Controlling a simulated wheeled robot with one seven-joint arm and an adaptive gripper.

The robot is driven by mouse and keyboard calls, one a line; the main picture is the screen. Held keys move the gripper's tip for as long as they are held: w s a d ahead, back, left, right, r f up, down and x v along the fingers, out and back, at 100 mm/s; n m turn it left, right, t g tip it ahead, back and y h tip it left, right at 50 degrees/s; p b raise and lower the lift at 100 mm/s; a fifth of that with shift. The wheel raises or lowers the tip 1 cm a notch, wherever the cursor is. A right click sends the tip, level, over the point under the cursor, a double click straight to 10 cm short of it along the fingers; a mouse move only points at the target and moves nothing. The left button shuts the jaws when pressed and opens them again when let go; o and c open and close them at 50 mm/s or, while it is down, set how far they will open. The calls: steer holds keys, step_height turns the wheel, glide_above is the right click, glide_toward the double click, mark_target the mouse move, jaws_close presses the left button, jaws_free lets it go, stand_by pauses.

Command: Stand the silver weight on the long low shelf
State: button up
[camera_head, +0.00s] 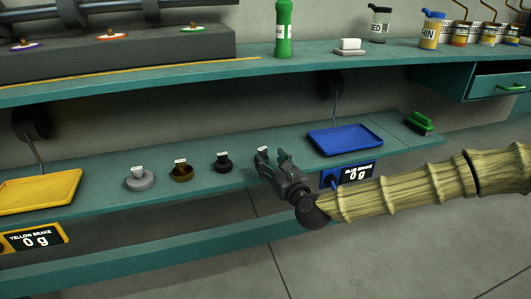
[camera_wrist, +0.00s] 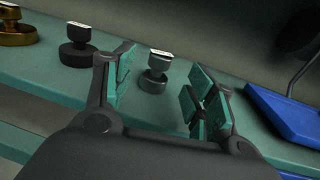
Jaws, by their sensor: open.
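A light silver-grey weight (camera_head: 139,181) with a white tag stands at the left of a row on the long low teal shelf (camera_head: 100,203). Right of it stand a brass weight (camera_head: 182,173) and a black weight (camera_head: 223,163). Another grey metallic weight (camera_wrist: 154,76) stands on the shelf between my spread fingers in the wrist view; in the head view my gripper mostly hides it, leaving its white tag (camera_head: 262,150). My gripper (camera_head: 272,163) is open at the shelf's front edge, and it shows in the wrist view (camera_wrist: 162,80).
A blue tray (camera_head: 345,140) with a "0 g" display lies right of my gripper. A yellow tray (camera_head: 40,192) is far left. A green brush (camera_head: 419,122) lies at the shelf's right end. The upper shelf (camera_head: 200,73) overhangs, holding a green bottle (camera_head: 283,25) and jars.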

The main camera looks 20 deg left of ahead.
steer(key=p+v, duration=0.1)
steer(key=v, duration=0.5)
steer(key=s+d+f+n+g+h, duration=0.25)
steer(key=s+f+n, duration=0.35)
steer(key=f, duration=0.7)
steer(key=s+d+f+n+g+h, duration=0.1)
steer(key=s+d+f+n+g, duration=0.3)
steer(key=s+f, duration=0.65)
steer(key=s+d+f+n+g+h, duration=0.3)
steer(key=s+d+f+n, duration=0.6)
steer(key=f, duration=0.5)
steer(key=s+d+f+n+g+h, duration=0.2)
steer(key=s+d+n, duration=0.2)
steer(key=s+d, duration=0.3)
steer(key=s+d+f+n+g+h, duration=0.2)
steer(key=s+d, duration=0.5)
steer(key=d, duration=0.8)
steer(key=shift+n+h, duration=0.75)
steer(key=shift+n, duration=0.35)
